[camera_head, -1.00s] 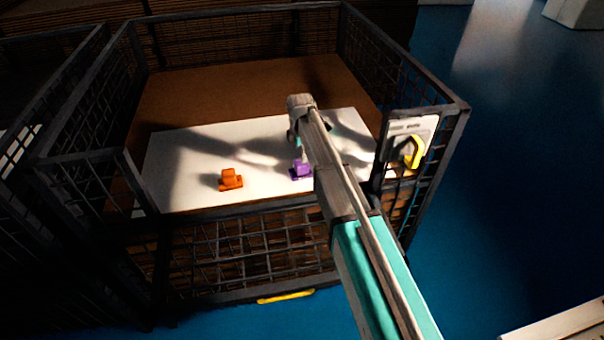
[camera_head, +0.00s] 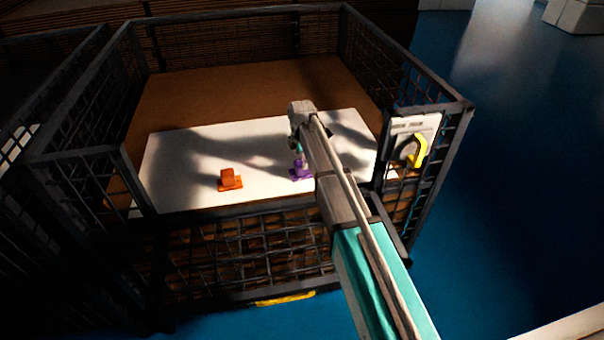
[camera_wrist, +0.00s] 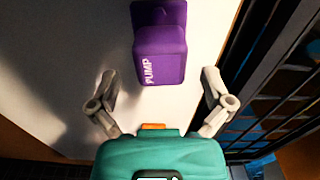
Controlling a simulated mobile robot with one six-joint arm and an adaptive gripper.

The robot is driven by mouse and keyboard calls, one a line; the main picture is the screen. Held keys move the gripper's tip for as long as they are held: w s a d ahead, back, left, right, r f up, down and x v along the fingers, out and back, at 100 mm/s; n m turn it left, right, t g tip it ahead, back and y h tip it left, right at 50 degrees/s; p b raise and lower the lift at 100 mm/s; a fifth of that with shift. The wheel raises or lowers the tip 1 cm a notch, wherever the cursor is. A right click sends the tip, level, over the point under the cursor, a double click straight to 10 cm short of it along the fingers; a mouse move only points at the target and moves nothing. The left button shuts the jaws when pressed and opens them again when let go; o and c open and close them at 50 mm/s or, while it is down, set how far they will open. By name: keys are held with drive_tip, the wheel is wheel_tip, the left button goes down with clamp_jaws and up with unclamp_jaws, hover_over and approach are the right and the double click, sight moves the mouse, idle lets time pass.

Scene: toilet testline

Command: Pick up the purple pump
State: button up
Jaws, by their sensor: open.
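The purple pump (camera_head: 301,170) stands on a white board (camera_head: 200,150) inside a wire-mesh crate, partly hidden by my arm. In the wrist view the purple pump (camera_wrist: 160,45) shows at the top centre, with "PUMP" lettered on it. My gripper (camera_wrist: 162,84) is open, its two grey fingers spread left and right of the pump's lower end in the picture. No contact between fingers and pump shows. In the head view my gripper (camera_head: 298,158) is just above or at the pump, largely hidden by my arm.
An orange part (camera_head: 230,180) stands on the board to the left of the pump. The crate's dark mesh wall (camera_head: 250,245) rises in front. A grey box with a yellow handle (camera_head: 418,150) hangs at the right corner. Clear board lies left of the orange part.

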drive_tip(key=shift+f+b, duration=1.15)
drive_tip(key=shift+f, duration=0.25)
drive_tip(key=c, duration=1.3)
drive_tip(key=shift+r, duration=0.2)
wheel_tip(320, 180, up, 3)
drive_tip(key=p, duration=0.3)
drive_tip(key=s+d+r+p, duration=0.2)
drive_tip(key=s+r+p, duration=0.3)
drive_tip(key=s, duration=0.1)
drive_tip(key=s+d+r+p, duration=0.2)
drive_tip(key=s+r+p, duration=0.2)
drive_tip(key=s, duration=0.3)
drive_tip(key=shift+s+d+r+p, duration=0.15)
drive_tip(key=shift+d+r+p, duration=0.15)
drive_tip(key=shift+p, duration=0.25)
